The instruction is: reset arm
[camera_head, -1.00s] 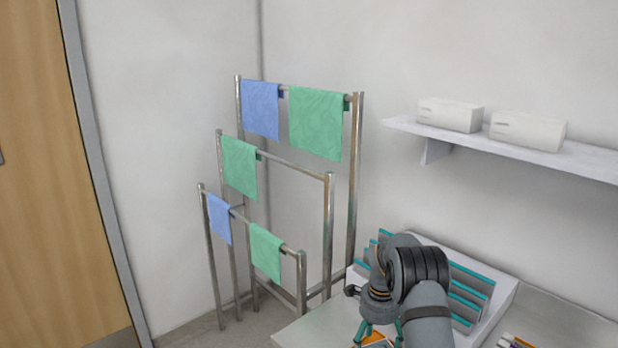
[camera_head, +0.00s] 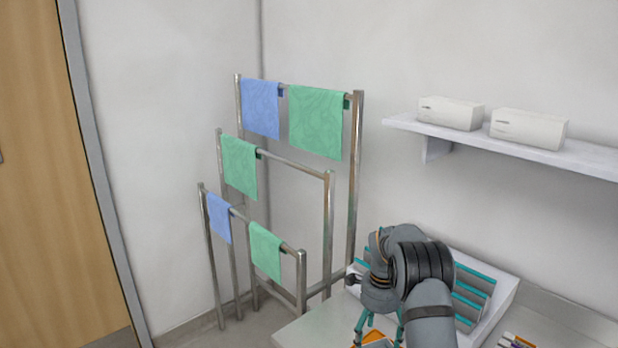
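My gripper (camera_head: 380,332) shows at the bottom of the head view, with teal fingers pointing down over the counter. The fingers stand apart where they show, but their tips are cut off by the frame edge. An orange item (camera_head: 372,340) shows between and below the fingers; I cannot tell whether it is touched or held. My grey arm reaches in from the bottom right and hides part of the white rack with teal bars (camera_head: 480,285).
A counter (camera_head: 312,330) spans the bottom right, with small items (camera_head: 516,342) at its edge. A wall shelf (camera_head: 585,160) holds two white boxes (camera_head: 450,112). Metal towel rails (camera_head: 355,200) with blue and green cloths stand left of the counter. A wooden door (camera_head: 40,180) is at far left.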

